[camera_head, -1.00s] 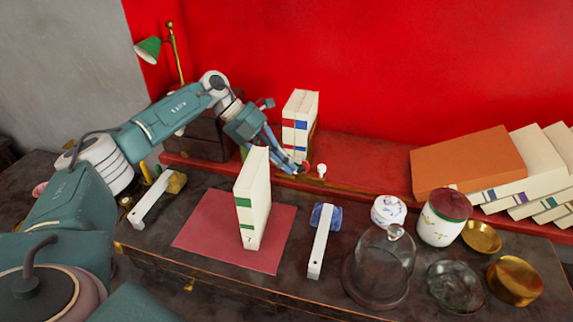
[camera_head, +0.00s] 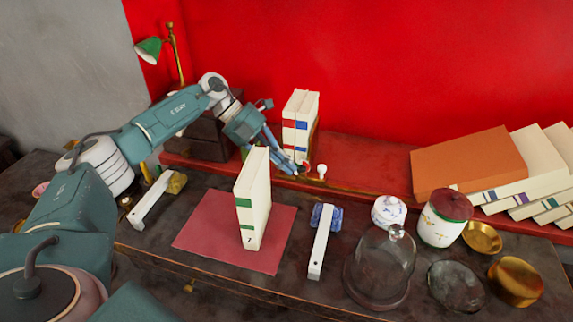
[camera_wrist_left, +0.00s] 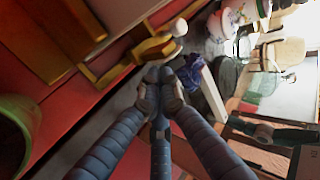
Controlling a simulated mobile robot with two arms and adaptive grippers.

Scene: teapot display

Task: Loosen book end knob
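A small white knob (camera_head: 322,170) stands by a brass piece at the front of the red shelf, right of the upright books. In the left wrist view the white knob (camera_wrist_left: 180,27) sits at the end of a brass fitting (camera_wrist_left: 152,48). My left gripper (camera_head: 299,168) is just left of the knob, in front of the books. In the wrist view its fingers (camera_wrist_left: 159,88) are drawn together, with the tips short of the knob and apart from it. Nothing shows between them, though their inner faces are hidden. My right gripper is not in view.
A cream book (camera_head: 253,200) stands on a red mat (camera_head: 205,232) in front of my left gripper. A glass dome (camera_head: 380,265), a lidded jar (camera_head: 442,222) and brass bowls are at right. Upright books (camera_head: 299,120) stand behind the gripper.

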